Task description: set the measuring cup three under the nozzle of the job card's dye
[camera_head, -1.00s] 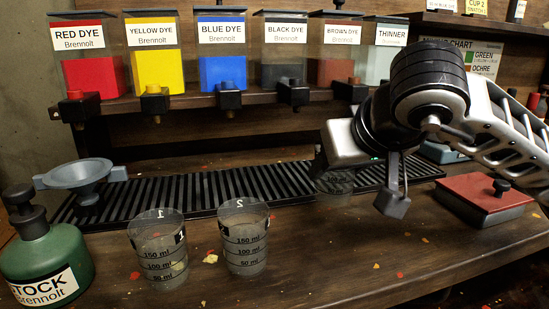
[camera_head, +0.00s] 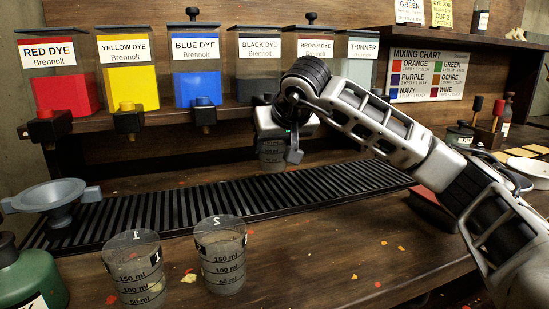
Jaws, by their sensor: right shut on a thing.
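The gripper and arm hide most of that tank's nozzle and the brown dye nozzle. The red nozzle (camera_head: 47,126), yellow nozzle (camera_head: 128,118) and blue nozzle (camera_head: 205,112) show clearly. At top right are a card reading GREEN (camera_head: 409,11) and a yellow card reading DYE JOB, CUP 2 (camera_head: 452,15). My left gripper is not in view.
Measuring cups marked 1 (camera_head: 133,270) and 2 (camera_head: 221,255) stand on the bench before the tray. A funnel (camera_head: 52,200) and green stock bottle (camera_head: 28,280) are at left. A mixing chart (camera_head: 427,75) hangs at right.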

